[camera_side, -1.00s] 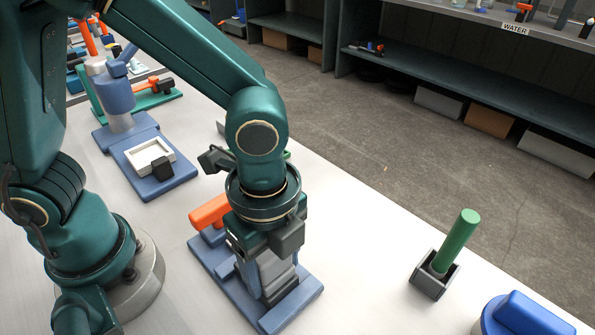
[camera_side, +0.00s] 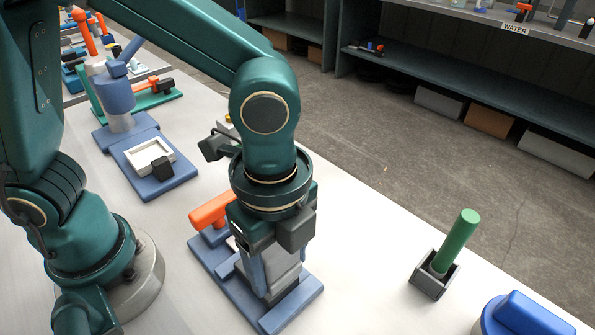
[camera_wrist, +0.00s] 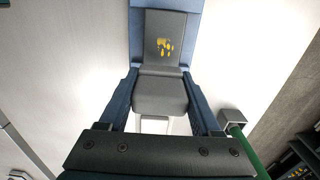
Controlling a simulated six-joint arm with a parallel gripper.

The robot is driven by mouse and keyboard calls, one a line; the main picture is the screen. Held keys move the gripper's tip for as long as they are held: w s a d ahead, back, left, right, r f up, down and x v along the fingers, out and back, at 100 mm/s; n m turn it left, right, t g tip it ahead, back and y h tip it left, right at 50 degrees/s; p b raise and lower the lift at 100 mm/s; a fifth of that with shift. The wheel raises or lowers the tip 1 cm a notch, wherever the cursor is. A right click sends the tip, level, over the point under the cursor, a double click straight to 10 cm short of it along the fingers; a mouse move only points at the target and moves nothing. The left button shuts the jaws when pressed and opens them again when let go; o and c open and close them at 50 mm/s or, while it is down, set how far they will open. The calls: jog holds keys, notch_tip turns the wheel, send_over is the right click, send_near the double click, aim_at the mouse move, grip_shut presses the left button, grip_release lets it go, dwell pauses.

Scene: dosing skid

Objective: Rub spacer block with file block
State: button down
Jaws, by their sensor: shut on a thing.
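My gripper (camera_wrist: 160,108) is shut on a grey block, which I take to be the file block (camera_wrist: 160,95); its blue fingers stand on either side of it. In the wrist view, a grey block with yellow marks on its face, apparently the spacer block (camera_wrist: 163,40), lies just beyond it on a blue base. In the side view my gripper (camera_side: 270,285) points down over the blue fixture (camera_side: 213,262) with an orange handle (camera_side: 213,209). The fingers hide most of the blocks there, so I cannot tell whether they touch.
A green rod (camera_side: 457,240) stands tilted in a dark holder (camera_side: 422,285) at right. A blue object (camera_side: 525,315) is at the front right corner. A blue stand with a white tray (camera_side: 150,157) is at back left. White table is clear between fixture and holder.

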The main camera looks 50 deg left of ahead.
aim_at(276, 245)
jog(key=shift+r, duration=2.55)
jog(key=shift+s+a+r+n, duration=0.1)
jog(key=shift+s+a+n, duration=0.05)
jog(key=shift+n, duration=0.65)
jog(key=w+a+r+n, duration=0.2)
jog(key=w+a+n, duration=0.2)
jog(key=a+n, duration=0.4)
jog(key=w+a+r+n, duration=0.2)
jog(key=w+a+n, duration=0.2)
jog(key=a+n, duration=0.4)
jog(key=a, duration=0.3)
jog(key=shift+w+r, duration=0.15)
jog(key=shift+r, duration=0.15)
jog(key=shift+w, duration=0.1)
